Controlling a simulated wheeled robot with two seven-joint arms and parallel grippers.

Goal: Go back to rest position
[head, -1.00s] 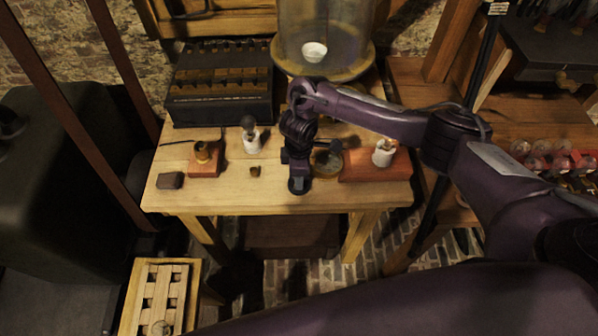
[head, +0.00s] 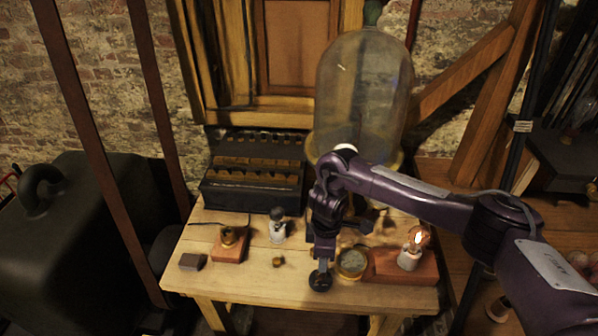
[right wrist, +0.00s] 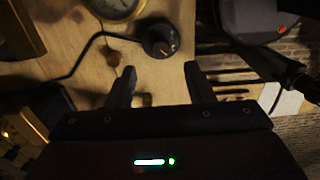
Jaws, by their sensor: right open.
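My right gripper (head: 320,278) hangs over the front part of the wooden table (head: 240,293), just left of a round brass-rimmed gauge (head: 352,262). In the right wrist view its two fingers (right wrist: 160,72) stand apart with nothing between them. A black round knob-like part (right wrist: 158,40) with a dark cable shows beyond the fingertips there, near the gauge (right wrist: 118,7). I cannot tell how high the gripper is above the table. My left gripper is in no view.
A lit bulb (head: 418,240) stands on a red-brown block right of the gripper. A glass bell jar (head: 365,95) and a dark battery case (head: 250,193) stand behind. A small bulb holder (head: 278,228), a wooden block (head: 229,250) and a dark block (head: 193,262) lie left.

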